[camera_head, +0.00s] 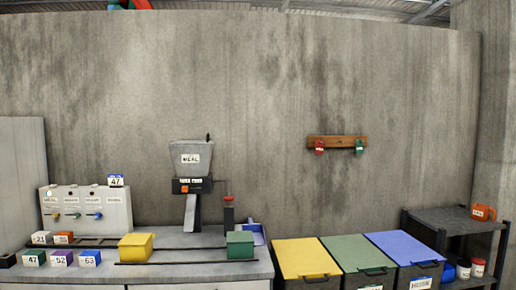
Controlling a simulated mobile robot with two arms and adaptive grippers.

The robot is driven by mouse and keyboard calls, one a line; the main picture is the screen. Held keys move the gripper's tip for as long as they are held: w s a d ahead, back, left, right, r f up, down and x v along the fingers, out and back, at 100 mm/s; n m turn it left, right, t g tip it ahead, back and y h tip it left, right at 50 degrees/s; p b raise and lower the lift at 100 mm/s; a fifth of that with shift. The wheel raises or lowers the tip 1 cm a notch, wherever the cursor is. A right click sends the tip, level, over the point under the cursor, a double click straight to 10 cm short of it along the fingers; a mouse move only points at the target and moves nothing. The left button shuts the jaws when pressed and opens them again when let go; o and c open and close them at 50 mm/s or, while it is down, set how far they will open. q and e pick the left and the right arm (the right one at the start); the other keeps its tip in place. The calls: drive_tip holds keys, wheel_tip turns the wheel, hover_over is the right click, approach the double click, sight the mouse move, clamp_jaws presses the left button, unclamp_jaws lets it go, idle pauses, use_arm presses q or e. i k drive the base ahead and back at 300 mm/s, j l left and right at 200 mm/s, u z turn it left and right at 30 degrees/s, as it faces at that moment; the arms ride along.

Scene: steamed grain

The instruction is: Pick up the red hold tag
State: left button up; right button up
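The red hold tag (319,148) hangs from the left part of a brown wooden rail (338,140) on the concrete wall, right of the middle of the head view. A green tag (359,148) hangs from the right part of the same rail. Small markings on the tags are too small to read. Neither of my grippers shows in this view.
Yellow (306,257), green (358,252) and blue (403,246) lidded bins stand below the rail. Left is a workbench (190,270) with a hopper machine (190,160), control panel (88,211) and boxes. A dark shelf (445,218) stands right. The wall around the rail is clear.

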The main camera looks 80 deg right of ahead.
sight(318, 147)
drive_tip(key=z, duration=3.2)
drive_tip(key=i+z, duration=0.1)
drive_tip(key=i, duration=0.05)
